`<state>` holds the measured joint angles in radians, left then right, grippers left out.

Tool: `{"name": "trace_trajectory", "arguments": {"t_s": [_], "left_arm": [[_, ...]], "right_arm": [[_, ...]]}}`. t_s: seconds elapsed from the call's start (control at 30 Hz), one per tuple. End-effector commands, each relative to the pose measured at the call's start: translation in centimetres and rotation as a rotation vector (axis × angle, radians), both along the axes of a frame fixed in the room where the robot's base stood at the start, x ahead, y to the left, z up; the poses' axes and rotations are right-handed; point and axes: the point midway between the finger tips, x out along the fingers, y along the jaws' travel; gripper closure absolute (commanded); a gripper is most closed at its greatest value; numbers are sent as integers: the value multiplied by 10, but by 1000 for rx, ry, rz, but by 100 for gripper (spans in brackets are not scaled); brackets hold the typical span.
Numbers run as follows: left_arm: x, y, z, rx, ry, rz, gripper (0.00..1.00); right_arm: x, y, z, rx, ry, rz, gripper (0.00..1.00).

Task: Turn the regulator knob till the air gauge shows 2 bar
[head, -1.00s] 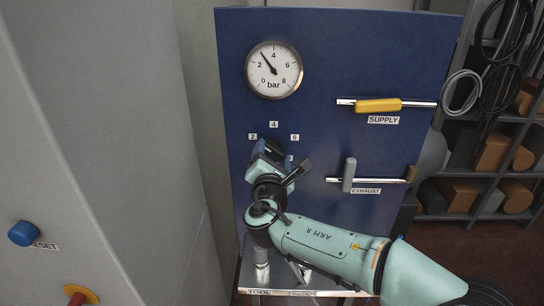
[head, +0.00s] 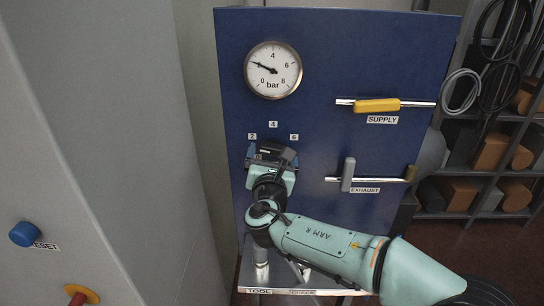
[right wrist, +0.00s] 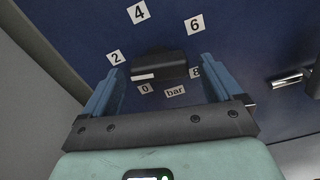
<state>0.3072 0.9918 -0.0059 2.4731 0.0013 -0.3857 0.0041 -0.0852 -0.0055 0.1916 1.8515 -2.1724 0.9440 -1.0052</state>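The round white air gauge (head: 273,70) is at the upper left of the blue panel. Its needle points left and slightly up, at about the 2 mark. In the right wrist view the dark regulator knob (right wrist: 160,64) sits inside a ring of number labels, with a white mark at its left end, on the side of the 0 and 2 labels. My right gripper (head: 272,153) is at the knob, its fingers on either side with a visible gap at each, so it looks open. In the head view it hides most of the knob. My left gripper is not in view.
To the right are the yellow supply handle (head: 377,105) and the grey exhaust handle (head: 348,174). A tool ledge (head: 330,292) lies below. At left a grey cabinet (head: 110,130) carries a blue reset button (head: 24,233). Shelves with hoses (head: 462,92) stand at far right.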

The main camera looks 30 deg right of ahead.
Motion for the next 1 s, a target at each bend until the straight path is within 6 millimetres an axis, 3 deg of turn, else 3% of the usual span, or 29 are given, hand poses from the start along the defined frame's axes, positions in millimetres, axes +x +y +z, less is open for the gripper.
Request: {"name": "trace_trajectory", "arguments": {"t_s": [0.33,0.73,1.0], "left_arm": [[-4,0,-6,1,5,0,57],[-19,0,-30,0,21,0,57],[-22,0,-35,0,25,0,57]], "right_arm": [[-12,8,-1,1,-1,2,7],[-86,53,-1,1,-2,3,7],[-112,69,-1,0,0,1,7]]}}
